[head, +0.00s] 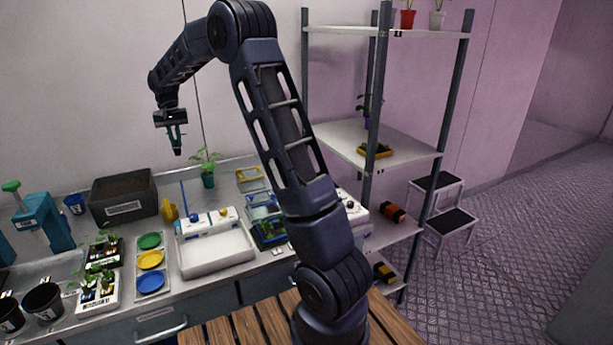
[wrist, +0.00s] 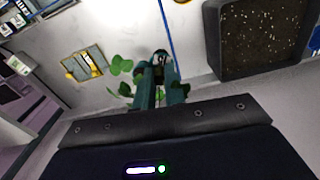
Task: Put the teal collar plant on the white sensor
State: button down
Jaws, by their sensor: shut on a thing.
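A leafy plant in a teal pot (head: 208,181) stands at the back of the bench in the head view. My gripper (head: 177,152) is in the air, left of and above that plant, fingers pointing down. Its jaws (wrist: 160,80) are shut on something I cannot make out. In the wrist view, green leaves (wrist: 121,65) show around the fingers, and a round, dark, teal-rimmed thing (wrist: 161,57) shows at the fingertips. I cannot tell whether that is held or lies below. A white device with a blue knob (head: 222,216), possibly the sensor, stands behind a white tray (head: 214,264).
A dark soil crate (head: 105,209) stands left of the potted plant and a yellow-framed tray (head: 250,179) right of it. Seedling racks (head: 97,297), coloured dishes (head: 150,260) and a teal press (head: 43,222) fill the left bench. A metal shelf (head: 410,150) stands right.

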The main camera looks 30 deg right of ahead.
jog(key=w+d+r+m, duration=0.15)
jog(key=d+m, duration=0.25)
jog(key=d, duration=2.1)
jog(key=s+d+m, duration=0.2)
jog(key=s+d, duration=0.2)
jog(key=d, duration=0.9)
jog(key=s+d+m, duration=0.2)
jog(key=s+d, duration=0.2)
jog(key=d, duration=0.9)
jog(key=f, duration=1.9)
jog(key=shift+w+f, duration=0.1)
jog(key=shift+w, duration=0.1)
jog(key=shift+f, duration=0.1)
jog(key=c, duration=1.8)
grip_release()
jog(key=o, duration=0.3)
